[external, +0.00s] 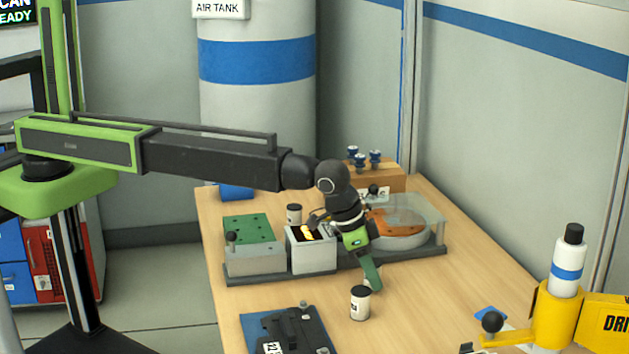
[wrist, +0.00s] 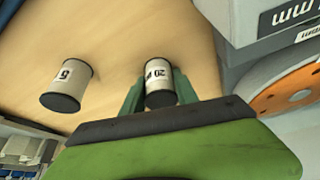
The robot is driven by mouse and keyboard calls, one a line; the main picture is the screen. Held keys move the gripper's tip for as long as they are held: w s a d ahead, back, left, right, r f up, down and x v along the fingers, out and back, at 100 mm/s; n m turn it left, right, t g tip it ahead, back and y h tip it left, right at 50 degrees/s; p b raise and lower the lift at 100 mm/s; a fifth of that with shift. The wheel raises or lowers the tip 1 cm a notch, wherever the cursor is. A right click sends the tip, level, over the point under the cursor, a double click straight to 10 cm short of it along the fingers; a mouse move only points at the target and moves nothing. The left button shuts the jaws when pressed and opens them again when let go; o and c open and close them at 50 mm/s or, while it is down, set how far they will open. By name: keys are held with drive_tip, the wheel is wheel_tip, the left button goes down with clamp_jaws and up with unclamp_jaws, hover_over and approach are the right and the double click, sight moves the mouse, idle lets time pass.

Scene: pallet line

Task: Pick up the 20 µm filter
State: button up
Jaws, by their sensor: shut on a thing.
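The 20 µm filter (wrist: 159,82) is a small white cylinder with dark ends and a printed "20". In the wrist view it sits between the two green fingers of my gripper (wrist: 160,93), which is shut on it. In the external view my gripper (external: 371,277) points down over the wooden table, and its fingers hide most of the filter. A similar canister marked "5" (wrist: 67,84) stands apart to the left in the wrist view. A canister (external: 360,302) stands just in front of my gripper in the external view.
Behind my gripper is a grey station with a green-topped block (external: 249,230), a lit white box (external: 311,254) and an orange disc (external: 386,221). Another canister (external: 294,214) stands behind it.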

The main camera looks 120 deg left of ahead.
clamp_jaws()
